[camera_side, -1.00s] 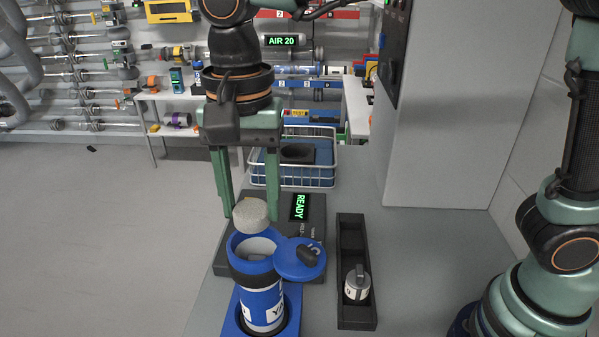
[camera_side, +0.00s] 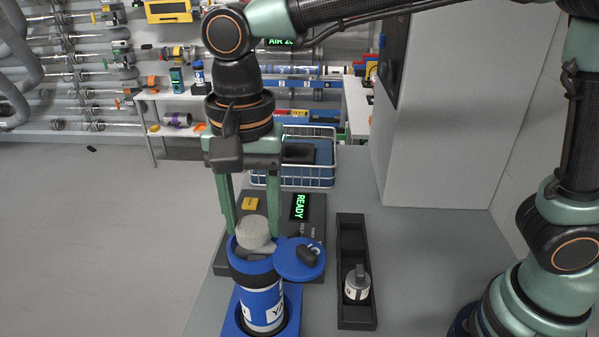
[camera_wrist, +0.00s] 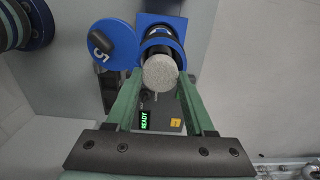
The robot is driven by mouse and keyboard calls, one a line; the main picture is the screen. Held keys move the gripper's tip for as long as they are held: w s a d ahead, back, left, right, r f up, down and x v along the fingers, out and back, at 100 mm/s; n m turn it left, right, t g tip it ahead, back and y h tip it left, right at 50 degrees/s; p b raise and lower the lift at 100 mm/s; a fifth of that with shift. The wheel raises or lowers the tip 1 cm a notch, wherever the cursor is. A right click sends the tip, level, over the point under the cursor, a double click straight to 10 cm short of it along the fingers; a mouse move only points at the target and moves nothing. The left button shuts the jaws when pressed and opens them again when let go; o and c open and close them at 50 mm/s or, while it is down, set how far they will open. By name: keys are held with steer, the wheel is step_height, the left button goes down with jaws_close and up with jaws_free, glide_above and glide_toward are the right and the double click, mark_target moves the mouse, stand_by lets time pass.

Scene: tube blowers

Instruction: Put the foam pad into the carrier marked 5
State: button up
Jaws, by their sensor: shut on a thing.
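The foam pad (camera_side: 256,233) is a pale grey, speckled short cylinder. My gripper (camera_side: 252,226) is shut on it and holds it at the mouth of the blue carrier (camera_side: 262,300); its lower part looks to be inside the rim. The carrier stands upright, with its round blue lid (camera_side: 300,259) swung open to the right. In the wrist view the lid (camera_wrist: 111,45) shows a 5. The pad (camera_wrist: 160,72) sits between the fingertips there and covers part of the carrier's (camera_wrist: 160,38) opening. How deep the pad sits is hard to tell.
A dark station with a lit READY display (camera_side: 300,207) and a yellow label (camera_side: 250,203) lies behind the carrier. A black tray (camera_side: 357,310) holding a small white-and-grey canister (camera_side: 357,284) is to the right. A wire basket (camera_side: 318,181) stands farther back.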

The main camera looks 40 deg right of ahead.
steer(key=shift+f, duration=0.25)
steer(key=o, duration=1.4)
steer(key=shift+r, duration=0.1)
step_height(320, 180, up, 12)
